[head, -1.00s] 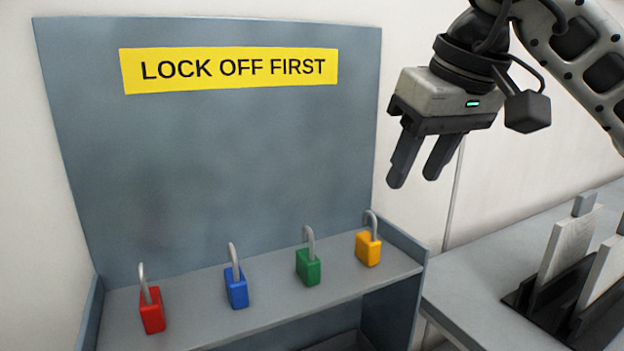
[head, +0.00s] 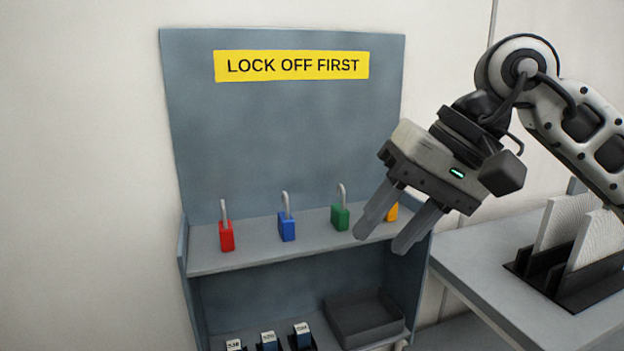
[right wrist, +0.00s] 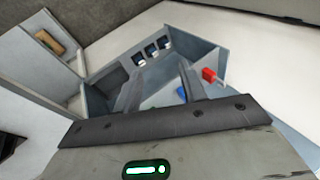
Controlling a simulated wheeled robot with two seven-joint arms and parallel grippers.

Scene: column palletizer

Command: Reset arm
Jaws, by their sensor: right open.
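My right gripper (head: 385,229) is open and empty. In the head view it hangs in front of the right end of the lock shelf, fingers pointing down and left, and partly hides the yellow padlock (head: 392,212). In the right wrist view its two fingers (right wrist: 158,90) are spread apart with nothing between them. My left gripper is not in view. A red padlock (head: 227,236), a blue padlock (head: 287,227) and a green padlock (head: 340,217) stand on the shelf with shackles up. The red padlock also shows in the right wrist view (right wrist: 209,75).
The grey lock station (head: 290,140) carries a yellow "LOCK OFF FIRST" sign (head: 292,66). Its lower shelf holds a dark tray (head: 365,318) and several small labelled blocks (head: 268,341). At right, a grey table (head: 470,270) bears a black rack (head: 560,280) with upright pale panels.

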